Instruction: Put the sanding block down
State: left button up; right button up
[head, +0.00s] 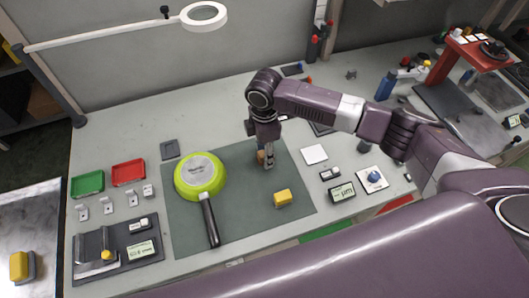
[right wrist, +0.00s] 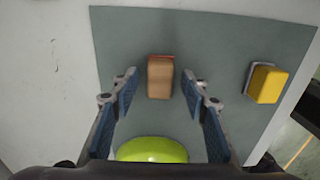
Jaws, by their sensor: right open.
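The sanding block, a tan block with an orange-red underside, lies on the green-grey mat. It shows in the right wrist view (right wrist: 160,78), and in the head view (head: 261,157) it is partly hidden by my right gripper. My right gripper (head: 268,164) points down over the mat. Its blue-padded fingers are apart, with the block between and just beyond their tips in the right wrist view; I see clear gaps on both sides. My left gripper is not in view.
A lime-green pan (head: 199,176) lies left of the gripper on the mat (head: 240,222). A yellow block (head: 283,197) sits to the right and nearer. Red (head: 128,172) and green (head: 88,183) trays stand left. A white square (head: 314,154) lies right of the mat.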

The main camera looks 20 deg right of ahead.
notch_tip(320, 180, up, 12)
jog(key=b, duration=0.2)
jog(key=shift+f, duration=0.1)
dwell(0.5)
